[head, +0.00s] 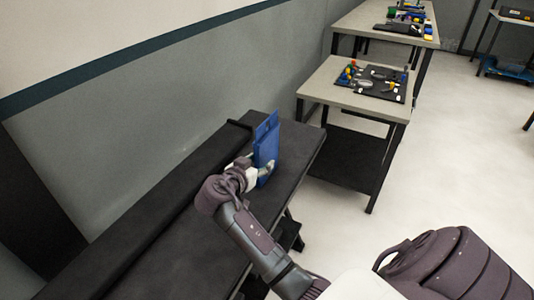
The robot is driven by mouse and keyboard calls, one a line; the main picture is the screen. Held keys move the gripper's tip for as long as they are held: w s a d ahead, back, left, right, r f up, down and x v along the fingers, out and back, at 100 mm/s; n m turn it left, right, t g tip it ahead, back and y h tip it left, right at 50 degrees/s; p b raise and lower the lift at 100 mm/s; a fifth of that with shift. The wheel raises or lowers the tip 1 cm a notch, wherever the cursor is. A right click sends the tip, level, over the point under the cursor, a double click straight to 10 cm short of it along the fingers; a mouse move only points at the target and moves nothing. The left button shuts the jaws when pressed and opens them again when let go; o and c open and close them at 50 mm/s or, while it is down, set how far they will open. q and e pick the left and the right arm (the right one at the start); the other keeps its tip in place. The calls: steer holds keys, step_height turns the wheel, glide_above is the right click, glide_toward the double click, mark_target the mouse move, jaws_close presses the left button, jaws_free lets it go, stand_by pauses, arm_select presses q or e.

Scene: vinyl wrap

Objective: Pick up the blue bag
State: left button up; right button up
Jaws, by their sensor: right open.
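The blue bag (267,140) stands upright on the black bench along the wall, near the bench's far end. My right gripper (260,168) is at the lower part of the bag, on its near side. The gripper is open. Its fingers overlap the bag in the picture, and I cannot tell whether they touch it. My left gripper is not in view.
The black bench (178,226) has a clear top in front of the bag. A grey-topped table (324,92) with a dark tray (382,83) of small coloured parts stands beyond it. More tables stand farther back. The pale floor (445,160) at right is open.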

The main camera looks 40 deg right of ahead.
mark_target(266, 157)
steer(key=p+x, duration=0.1)
steer(key=x, duration=0.3)
steer(key=shift+w+d, duration=0.2)
steer(key=shift+d, duration=0.1)
steer(key=shift+a, duration=0.1)
steer(key=shift+c, duration=0.4)
jaws_close()
